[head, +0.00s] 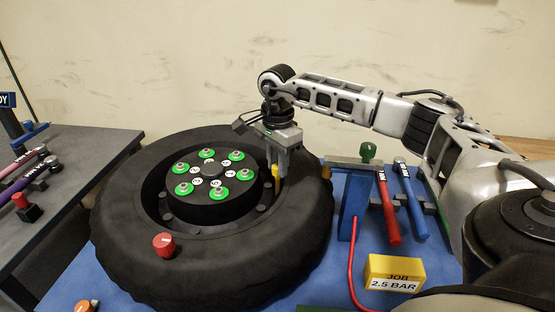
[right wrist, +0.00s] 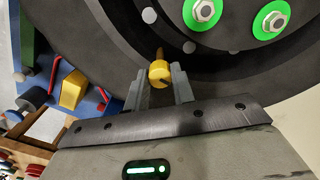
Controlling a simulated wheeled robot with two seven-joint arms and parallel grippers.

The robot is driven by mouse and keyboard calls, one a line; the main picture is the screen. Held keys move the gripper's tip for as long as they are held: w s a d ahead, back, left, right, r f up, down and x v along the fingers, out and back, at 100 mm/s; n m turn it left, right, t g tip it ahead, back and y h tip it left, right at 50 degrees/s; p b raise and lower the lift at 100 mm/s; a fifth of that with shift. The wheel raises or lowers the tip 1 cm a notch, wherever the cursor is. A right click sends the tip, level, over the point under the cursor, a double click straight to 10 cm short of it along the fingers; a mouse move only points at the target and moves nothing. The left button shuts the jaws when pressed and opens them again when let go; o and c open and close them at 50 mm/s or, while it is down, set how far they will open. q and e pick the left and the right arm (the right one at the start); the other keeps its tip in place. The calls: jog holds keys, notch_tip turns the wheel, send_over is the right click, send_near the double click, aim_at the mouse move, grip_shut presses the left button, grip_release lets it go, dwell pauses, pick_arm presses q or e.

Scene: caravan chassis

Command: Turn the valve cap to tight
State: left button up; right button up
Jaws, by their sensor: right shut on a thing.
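The yellow valve cap (head: 275,172) is on the valve stem at the inner right of the big black tyre (head: 285,240). My right gripper (head: 277,176) is over it from above, shut on the cap. In the right wrist view the cap (right wrist: 159,72) shows between the two fingers (right wrist: 159,88), with a dark mark on its face and the brass-coloured stem (right wrist: 158,53) beyond it. Whether the cap is tight cannot be told. My left gripper is not in view.
The wheel hub (head: 212,185) carries several green-ringed nuts. A red knob (head: 164,245) stands on the tyre's near left. On the right are a blue stand (head: 352,205), a red tool (head: 388,210), a blue tool (head: 411,205) and a yellow "JOB 2.5 BAR" block (head: 394,273). A grey table (head: 70,190) is at left.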

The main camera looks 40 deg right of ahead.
jog(key=m, duration=0.4)
jog(key=shift+r+m+p, duration=0.1)
jog(key=shift+m+p, duration=0.2)
jog(key=shift+p, duration=0.1)
jog(key=m+p, duration=0.1)
jog(key=m, duration=0.3)
jog(key=shift+m, duration=0.3)
jog(key=m, duration=0.4)
jog(key=shift+m+p, duration=0.3)
jog(key=shift+p, duration=0.05)
jog(key=m, duration=0.4)
jog(key=shift+m+p, duration=0.4)
jog(key=o, duration=1)
notch_tip(320, 180, up, 16)
jog(key=shift+f+b, duration=0.1)
jog(key=shift+b, duration=0.5)
